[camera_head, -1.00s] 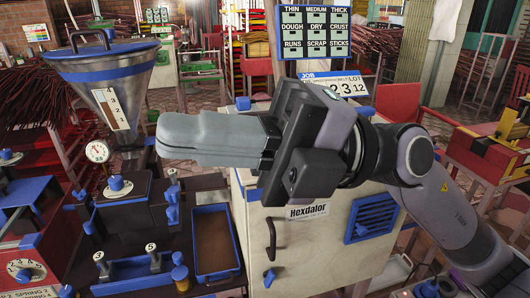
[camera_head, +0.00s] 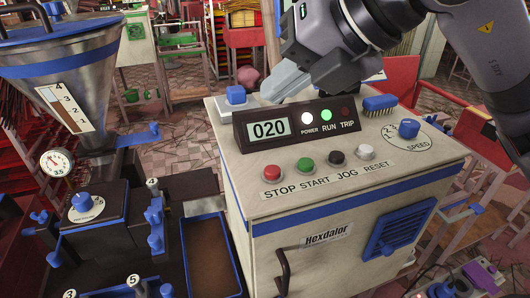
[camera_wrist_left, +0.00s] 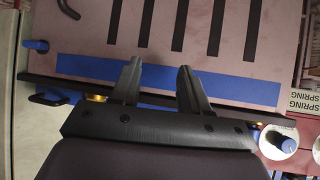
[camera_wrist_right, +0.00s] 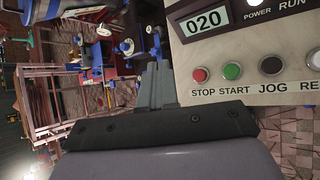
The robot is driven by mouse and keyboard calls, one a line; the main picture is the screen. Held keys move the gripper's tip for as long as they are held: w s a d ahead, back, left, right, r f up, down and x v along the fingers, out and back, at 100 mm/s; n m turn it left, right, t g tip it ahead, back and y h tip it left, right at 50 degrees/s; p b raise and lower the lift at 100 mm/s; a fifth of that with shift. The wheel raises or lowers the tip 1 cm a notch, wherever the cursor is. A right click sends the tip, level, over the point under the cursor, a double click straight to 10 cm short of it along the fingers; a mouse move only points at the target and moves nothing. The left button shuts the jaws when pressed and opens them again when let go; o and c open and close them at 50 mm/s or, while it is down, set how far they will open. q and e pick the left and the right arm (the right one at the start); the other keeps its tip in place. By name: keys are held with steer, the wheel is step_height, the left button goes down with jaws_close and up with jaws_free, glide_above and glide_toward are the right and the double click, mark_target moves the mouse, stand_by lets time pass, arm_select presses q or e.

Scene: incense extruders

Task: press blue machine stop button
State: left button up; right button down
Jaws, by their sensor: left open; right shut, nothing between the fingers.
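The red STOP button (camera_head: 272,172) is at the left end of the button row on the front of the blue-trimmed machine's cream control box (camera_head: 330,200). It also shows in the right wrist view (camera_wrist_right: 200,75), just right of my fingers. My right gripper (camera_head: 272,92) is shut and empty, its fingers pointing down-left near the back of the display unit (camera_head: 270,130), apart from the button. In the right wrist view my right gripper (camera_wrist_right: 157,65) has its fingers together. My left gripper (camera_wrist_left: 157,75) is open and empty over a slotted, blue-edged surface, outside the head view.
The green START (camera_head: 305,165), black JOG (camera_head: 336,158) and white RESET (camera_head: 365,152) buttons sit right of STOP. The display reads 020 and the RUN lamp is green. A blue speed knob (camera_head: 409,128) and brush (camera_head: 380,102) are farther right. A metal hopper (camera_head: 85,90) stands left.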

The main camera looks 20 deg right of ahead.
steer(key=b, duration=0.5)
glide_above(279, 171)
step_height(279, 171, down, 8)
steer(key=shift+r, duration=0.25)
steer(key=shift+f+b, duration=0.55)
steer(key=shift+b, duration=0.25)
steer(key=shift+f, duration=0.1)
arm_select(q)
steer(key=f, duration=0.2)
steer(key=d+f, duration=0.1)
steer(key=f, duration=0.2)
steer(key=shift+s+f, duration=0.15)
steer(key=shift+f, duration=0.05)
steer(key=shift+a, duration=0.1)
steer(key=shift+f, duration=0.2)
arm_select(e)
steer(key=shift+f, duration=0.1)
arm_select(q)
steer(key=shift+f+b, duration=0.5)
steer(key=shift+b, duration=0.25)
arm_select(e)
steer(key=shift+f, duration=0.3)
